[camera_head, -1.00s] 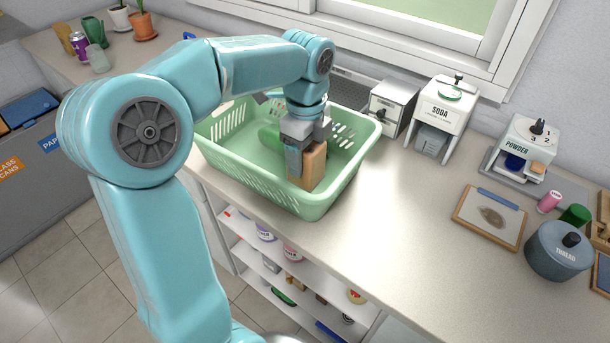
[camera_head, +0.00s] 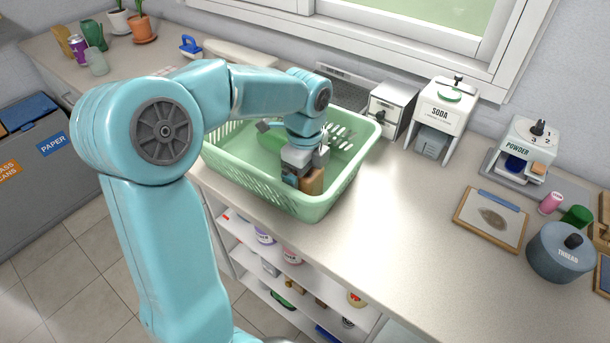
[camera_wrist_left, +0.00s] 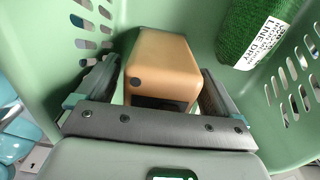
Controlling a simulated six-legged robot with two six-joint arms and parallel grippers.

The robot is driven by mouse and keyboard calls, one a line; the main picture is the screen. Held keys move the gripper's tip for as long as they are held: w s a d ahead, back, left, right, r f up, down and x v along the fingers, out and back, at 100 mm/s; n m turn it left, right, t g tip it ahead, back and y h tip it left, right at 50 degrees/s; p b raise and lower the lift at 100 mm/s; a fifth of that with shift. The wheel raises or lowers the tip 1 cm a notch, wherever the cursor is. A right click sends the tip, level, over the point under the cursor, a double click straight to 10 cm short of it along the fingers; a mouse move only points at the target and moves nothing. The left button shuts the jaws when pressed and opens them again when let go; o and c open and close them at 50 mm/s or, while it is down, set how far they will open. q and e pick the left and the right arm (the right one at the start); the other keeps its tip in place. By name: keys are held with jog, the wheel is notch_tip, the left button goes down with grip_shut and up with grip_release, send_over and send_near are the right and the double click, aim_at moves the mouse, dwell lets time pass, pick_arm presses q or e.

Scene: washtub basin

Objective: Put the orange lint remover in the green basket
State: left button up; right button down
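The orange lint remover (camera_head: 313,182), a tan-orange block, is low inside the green basket (camera_head: 265,189), near its front right corner. My left gripper (camera_head: 306,172) reaches down into the basket over it. In the left wrist view the lint remover (camera_wrist_left: 163,65) lies between the two fingers of my left gripper (camera_wrist_left: 160,85), with narrow gaps showing on both sides, so the fingers look open around it. Its underside and contact with the basket floor are hidden. My right gripper is not in view.
A green item with a white label (camera_wrist_left: 245,33) is also in the basket. A white soda dispenser (camera_head: 442,115), a powder dispenser (camera_head: 520,150), a clipboard (camera_head: 491,219) and a grey thread pot (camera_head: 561,252) stand to the right.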

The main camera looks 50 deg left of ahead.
pick_arm(q)
jog(key=shift+r, duration=0.15)
jog(key=shift+r, duration=0.3)
notch_tip(320, 180, up, 11)
jog(key=shift+p, duration=0.85)
jog(key=shift+r, duration=0.35)
jog(key=shift+s+f, duration=0.1)
jog(key=shift+s, duration=0.05)
